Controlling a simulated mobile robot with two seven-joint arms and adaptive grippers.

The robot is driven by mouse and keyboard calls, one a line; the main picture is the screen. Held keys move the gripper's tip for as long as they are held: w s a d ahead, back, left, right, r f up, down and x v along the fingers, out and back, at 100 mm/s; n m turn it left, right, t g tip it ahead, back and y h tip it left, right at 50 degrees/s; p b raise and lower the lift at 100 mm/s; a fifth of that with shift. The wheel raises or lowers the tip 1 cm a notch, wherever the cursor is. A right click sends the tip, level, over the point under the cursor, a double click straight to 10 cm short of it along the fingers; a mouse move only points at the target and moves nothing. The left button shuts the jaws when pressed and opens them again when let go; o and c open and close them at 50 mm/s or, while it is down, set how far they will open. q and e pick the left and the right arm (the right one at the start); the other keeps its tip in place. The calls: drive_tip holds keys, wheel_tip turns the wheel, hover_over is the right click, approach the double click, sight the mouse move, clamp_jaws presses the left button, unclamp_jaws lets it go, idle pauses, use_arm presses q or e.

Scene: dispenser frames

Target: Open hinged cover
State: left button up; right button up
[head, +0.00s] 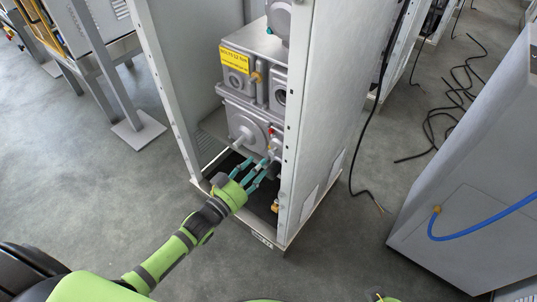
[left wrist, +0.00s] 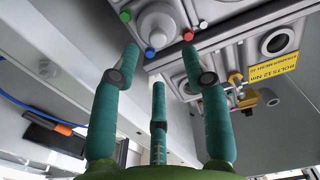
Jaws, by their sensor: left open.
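A grey metal unit stands inside an open-sided cabinet frame in the head view. On its lower part is a grey panel with a round plate (head: 246,129). In the left wrist view a round grey boss (left wrist: 158,24) sits among small green, red and blue caps. I cannot tell which part is the hinged cover or whether it is open. My left gripper (head: 262,168) reaches into the frame just below the round plate. Its three teal fingers (left wrist: 160,62) are spread and empty, pointing at the unit; contact is not clear.
The cabinet's right side panel (head: 332,100) stands close beside my left fingers; its left post (head: 165,85) is nearer the arm's other side. A yellow label (head: 236,58) marks the unit. A cabinet with a blue hose (head: 485,219) stands right. Black cables (head: 455,95) lie on the floor.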

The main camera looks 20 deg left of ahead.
sight(271, 154)
use_arm(q)
drive_tip(key=b+x, duration=0.1)
drive_tip(key=x, duration=0.5)
drive_tip(key=shift+w, duration=0.1)
clamp_jaws()
use_arm(e)
wheel_tip(271, 154, up, 4)
drive_tip(key=shift+d+f, duration=0.1)
